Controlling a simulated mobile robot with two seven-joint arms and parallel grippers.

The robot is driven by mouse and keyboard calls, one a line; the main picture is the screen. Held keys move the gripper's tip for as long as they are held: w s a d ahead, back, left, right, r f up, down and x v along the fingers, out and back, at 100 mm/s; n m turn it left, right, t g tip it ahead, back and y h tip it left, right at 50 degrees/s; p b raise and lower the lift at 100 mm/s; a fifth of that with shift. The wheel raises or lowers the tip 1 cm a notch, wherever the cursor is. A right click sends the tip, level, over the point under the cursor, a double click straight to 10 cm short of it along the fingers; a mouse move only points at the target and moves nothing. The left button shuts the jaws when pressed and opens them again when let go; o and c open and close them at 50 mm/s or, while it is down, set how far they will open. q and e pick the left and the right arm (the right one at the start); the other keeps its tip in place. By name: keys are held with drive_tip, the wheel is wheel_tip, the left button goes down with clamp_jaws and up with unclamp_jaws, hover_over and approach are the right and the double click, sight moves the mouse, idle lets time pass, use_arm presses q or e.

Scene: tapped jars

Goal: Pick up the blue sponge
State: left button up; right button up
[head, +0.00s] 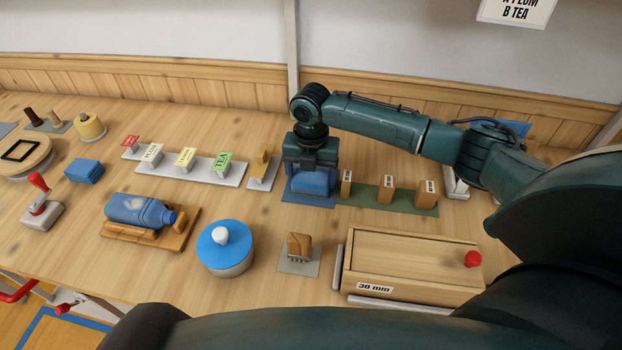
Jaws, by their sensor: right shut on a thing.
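The blue sponge (312,182) is a blue block near the middle of the table. My right gripper (311,172) points down from above and is shut on it. The sponge is at or just above a flat blue mat (296,199); I cannot tell whether they touch. The gripper hides the sponge's upper part. My left gripper is not in view.
A green strip (376,200) with several labelled wooden blocks stands right of the sponge. A wooden block on a pale base (262,168) is close on its left.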

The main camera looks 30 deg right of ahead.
sight(311, 177)
wheel_tip(311, 177, up, 10)
drive_tip(key=o, duration=0.4)
drive_tip(key=c, duration=0.3)
